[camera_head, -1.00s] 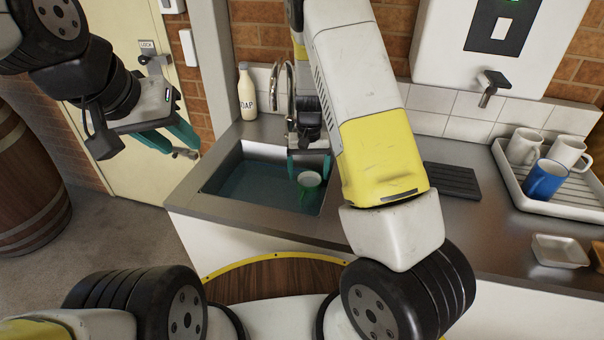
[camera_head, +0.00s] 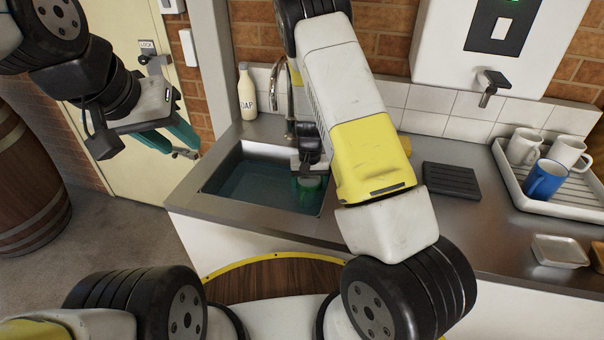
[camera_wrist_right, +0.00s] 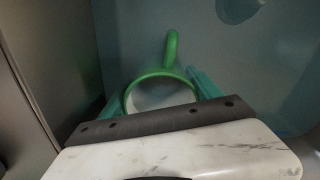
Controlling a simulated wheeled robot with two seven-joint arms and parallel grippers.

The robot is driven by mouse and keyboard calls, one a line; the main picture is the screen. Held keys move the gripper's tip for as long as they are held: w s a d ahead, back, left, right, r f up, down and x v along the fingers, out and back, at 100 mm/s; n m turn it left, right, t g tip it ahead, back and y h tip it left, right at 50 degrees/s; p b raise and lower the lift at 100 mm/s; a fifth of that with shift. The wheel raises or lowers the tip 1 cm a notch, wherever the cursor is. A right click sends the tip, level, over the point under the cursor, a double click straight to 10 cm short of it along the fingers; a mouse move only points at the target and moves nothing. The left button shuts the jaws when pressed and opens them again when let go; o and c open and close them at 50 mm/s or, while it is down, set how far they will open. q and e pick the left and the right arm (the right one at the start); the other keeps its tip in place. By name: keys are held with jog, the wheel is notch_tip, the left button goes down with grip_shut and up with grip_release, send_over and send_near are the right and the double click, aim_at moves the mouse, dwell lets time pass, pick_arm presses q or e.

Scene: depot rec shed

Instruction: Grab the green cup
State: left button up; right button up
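The green cup (camera_head: 310,194) sits in the sink at its right side, partly hidden by my right gripper. In the right wrist view the green cup (camera_wrist_right: 171,48) shows its round rim and a handle pointing away from the gripper. My right gripper (camera_head: 309,184) is down over it. In the right wrist view, the teal fingers of this gripper (camera_wrist_right: 160,93) stand on either side of the rim, close to it; firm contact cannot be made out. My left gripper (camera_head: 182,145) is open and empty, in the air left of the sink.
The sink (camera_head: 225,190) holds bluish water and its walls are close around my right gripper. A tap (camera_head: 290,100) and soap bottle (camera_head: 246,92) stand behind. A dark ridged mat (camera_head: 452,181) and a tray (camera_head: 560,207) with a blue mug (camera_head: 543,180) and white mugs are at right.

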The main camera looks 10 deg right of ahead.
jog(key=c, duration=1.1)
jog(key=shift+r, duration=0.1)
